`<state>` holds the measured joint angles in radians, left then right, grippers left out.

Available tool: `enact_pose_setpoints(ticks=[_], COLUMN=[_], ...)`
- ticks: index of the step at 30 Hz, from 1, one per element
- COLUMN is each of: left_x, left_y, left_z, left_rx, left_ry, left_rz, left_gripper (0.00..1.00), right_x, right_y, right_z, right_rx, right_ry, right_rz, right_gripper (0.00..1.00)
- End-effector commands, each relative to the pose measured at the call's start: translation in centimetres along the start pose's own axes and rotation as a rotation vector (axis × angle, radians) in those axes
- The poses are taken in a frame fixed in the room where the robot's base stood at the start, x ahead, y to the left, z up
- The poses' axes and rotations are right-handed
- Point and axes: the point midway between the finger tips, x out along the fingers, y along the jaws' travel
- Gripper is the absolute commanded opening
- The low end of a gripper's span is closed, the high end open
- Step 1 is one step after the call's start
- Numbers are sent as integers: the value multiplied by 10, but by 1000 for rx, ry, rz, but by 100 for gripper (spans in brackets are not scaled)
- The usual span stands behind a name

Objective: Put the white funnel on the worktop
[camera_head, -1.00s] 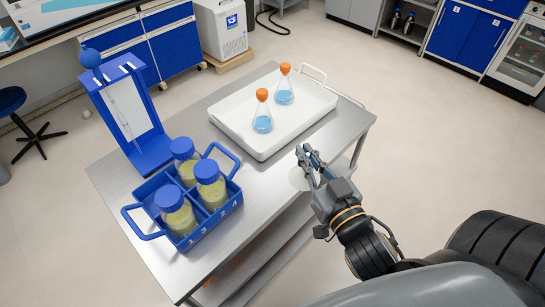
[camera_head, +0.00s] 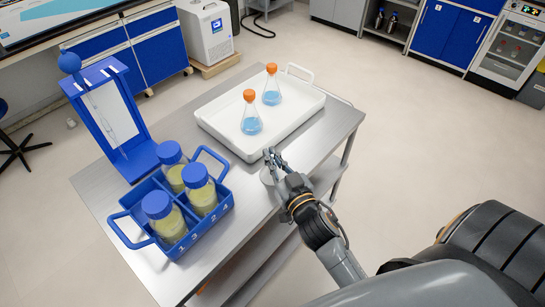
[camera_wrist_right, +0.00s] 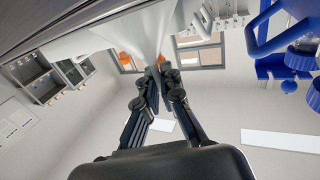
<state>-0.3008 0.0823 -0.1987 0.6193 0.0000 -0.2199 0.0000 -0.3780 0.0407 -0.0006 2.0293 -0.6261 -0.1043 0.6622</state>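The white funnel (camera_head: 267,176) is pale and partly hidden behind my right gripper (camera_head: 273,157) in the head view. In the right wrist view, a pale translucent cone, the funnel (camera_wrist_right: 148,32), is at the fingertips of the right gripper (camera_wrist_right: 157,77). The fingers are close together and appear shut on it. The funnel is at the front right edge of the steel worktop (camera_head: 262,204), just in front of the white tray. I cannot tell whether it touches the surface. My left gripper is not in view.
The white tray (camera_head: 241,152) holds two orange-stoppered flasks (camera_head: 251,118) of blue liquid. A blue crate (camera_head: 200,236) with several blue-capped bottles stands at front left, near a blue stand (camera_head: 143,160). Bare steel lies between crate and tray.

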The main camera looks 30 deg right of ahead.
Motion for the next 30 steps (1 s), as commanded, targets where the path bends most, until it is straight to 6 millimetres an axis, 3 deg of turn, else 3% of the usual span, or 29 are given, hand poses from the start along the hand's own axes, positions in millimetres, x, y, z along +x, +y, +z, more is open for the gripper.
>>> enact_pose_setpoints(ticks=[10,14,25,30], left_x=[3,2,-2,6], left_y=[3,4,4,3], left_z=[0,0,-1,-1], left_rx=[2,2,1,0], left_ry=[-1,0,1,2], left_rz=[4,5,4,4], left_gripper=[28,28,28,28], right_x=[0,0,-1,-26], right_y=[0,0,0,0], right_z=[4,3,-2,3], right_rx=[-1,-1,-1,1], right_ry=[0,0,0,-3], right_rz=[0,0,-1,0], right_gripper=[0,28,28,28])
